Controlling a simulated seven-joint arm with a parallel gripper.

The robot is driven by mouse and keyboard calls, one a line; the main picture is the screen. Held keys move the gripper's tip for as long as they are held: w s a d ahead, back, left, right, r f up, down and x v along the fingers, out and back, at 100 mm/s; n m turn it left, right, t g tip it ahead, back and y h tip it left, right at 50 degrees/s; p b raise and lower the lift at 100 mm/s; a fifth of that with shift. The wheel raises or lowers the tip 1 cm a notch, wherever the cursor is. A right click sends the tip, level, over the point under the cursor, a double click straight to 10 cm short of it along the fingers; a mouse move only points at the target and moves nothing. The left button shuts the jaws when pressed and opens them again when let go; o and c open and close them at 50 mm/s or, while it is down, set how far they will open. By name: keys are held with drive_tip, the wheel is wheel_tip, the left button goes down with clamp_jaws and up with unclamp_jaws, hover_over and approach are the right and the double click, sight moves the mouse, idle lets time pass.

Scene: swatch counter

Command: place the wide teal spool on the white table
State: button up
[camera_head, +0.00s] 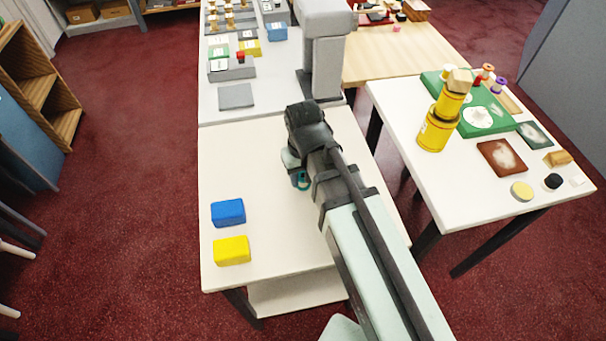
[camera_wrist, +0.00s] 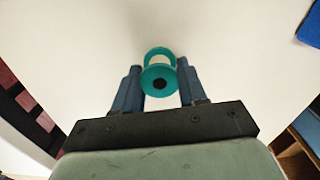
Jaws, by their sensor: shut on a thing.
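The teal spool (camera_wrist: 150,74) sits between my gripper's fingers (camera_wrist: 159,66) in the wrist view, with one flange and its dark centre hole facing the camera. My gripper is shut on it. In the head view only a small piece of the teal spool (camera_head: 302,183) shows beneath my gripper (camera_head: 297,177); my arm hides the rest. Both are over the white table (camera_head: 250,165) in the middle. I cannot tell whether the spool touches the tabletop.
A blue block (camera_head: 228,212) and a yellow block (camera_head: 232,251) lie at the table's near left. The tabletop left of my gripper is clear. A second white table (camera_head: 480,200) at right holds stacked yellow cans (camera_head: 436,133) and a green board (camera_head: 500,122).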

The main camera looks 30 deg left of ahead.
sight(303, 175)
drive_tip(key=shift+f, duration=0.25)
drive_tip(key=o, duration=1)
drive_tip(key=shift+r, duration=0.15)
wheel_tip(303, 175, up, 12)
drive_tip(key=shift+f, duration=0.15)
drive_tip(key=shift+o, duration=0.6)
drive_tip(key=shift+r, duration=0.2)
